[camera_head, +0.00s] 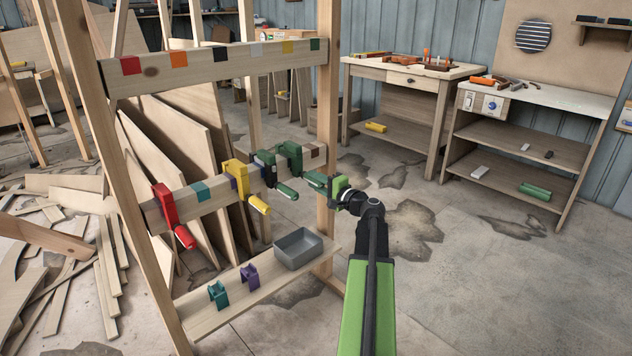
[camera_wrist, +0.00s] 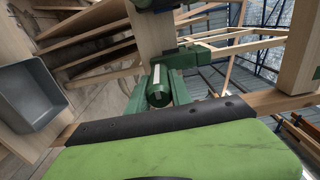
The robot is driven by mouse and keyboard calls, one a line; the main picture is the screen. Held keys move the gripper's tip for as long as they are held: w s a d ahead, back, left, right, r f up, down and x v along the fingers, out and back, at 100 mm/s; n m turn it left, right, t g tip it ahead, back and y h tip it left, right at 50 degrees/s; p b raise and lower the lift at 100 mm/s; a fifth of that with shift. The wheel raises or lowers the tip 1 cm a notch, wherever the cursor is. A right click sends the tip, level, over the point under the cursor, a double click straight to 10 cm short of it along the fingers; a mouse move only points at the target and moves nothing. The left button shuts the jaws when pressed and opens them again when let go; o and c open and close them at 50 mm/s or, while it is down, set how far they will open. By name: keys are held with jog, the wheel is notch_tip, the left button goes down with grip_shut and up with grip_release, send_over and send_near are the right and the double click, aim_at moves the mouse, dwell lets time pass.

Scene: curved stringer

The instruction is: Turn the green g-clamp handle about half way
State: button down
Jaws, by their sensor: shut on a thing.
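A green g-clamp (camera_head: 290,157) sits on the middle rail of the wooden rack, near the right post. Its handle (camera_head: 316,179) sticks out toward my gripper (camera_head: 329,184), which is shut on it in front of the right post. In the wrist view the handle (camera_wrist: 158,88) shows as a green cylinder with a pale stripe, straight ahead of my gripper. Where the fingers touch the handle is hard to make out.
A yellow clamp (camera_head: 237,176) and a red clamp (camera_head: 163,204) hang farther left on the rail (camera_head: 202,192). The lower shelf (camera_head: 222,313) holds a grey bin (camera_head: 298,249), a purple piece (camera_head: 250,277) and a teal piece (camera_head: 217,294). Floor to the right is clear before the workbenches.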

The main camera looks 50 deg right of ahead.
dwell(0.4)
jog(key=c, duration=1.1)
grip_release()
jog(key=shift+c, duration=0.2)
jog(key=s+a, duration=0.1)
jog(key=s, duration=1.6)
jog(key=shift+s, duration=0.25)
jog(key=shift+a, duration=0.1)
